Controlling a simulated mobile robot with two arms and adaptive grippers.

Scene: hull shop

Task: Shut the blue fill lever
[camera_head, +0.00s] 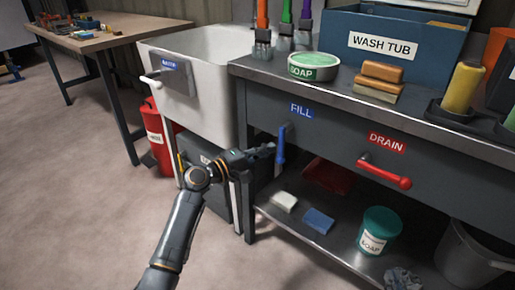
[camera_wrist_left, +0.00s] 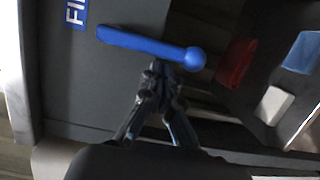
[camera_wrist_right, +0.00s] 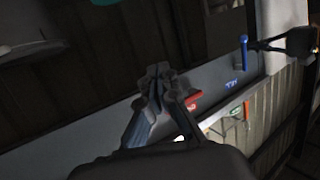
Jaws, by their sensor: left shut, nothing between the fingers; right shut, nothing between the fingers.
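The blue fill lever (camera_head: 281,144) hangs downward from the front of the grey bench, below the blue FILL label (camera_head: 301,110). In the left wrist view the lever (camera_wrist_left: 150,44) lies just beyond my fingertips, its round end to the right. My left gripper (camera_head: 268,149) is shut and empty close beside the lever's left side; the left wrist view shows its tips (camera_wrist_left: 156,72) near the shaft, and I cannot tell whether they touch. My right gripper (camera_wrist_right: 157,72) is shut and empty; it is outside the head view. The lever (camera_wrist_right: 244,52) also shows small in the right wrist view.
The red drain lever (camera_head: 385,171) sticks out sideways from the bench front, right of the fill lever. The white sink (camera_head: 205,85) stands to the left. The lower shelf holds a teal soap tub (camera_head: 378,230), a white block (camera_head: 284,201) and a blue block (camera_head: 318,221).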

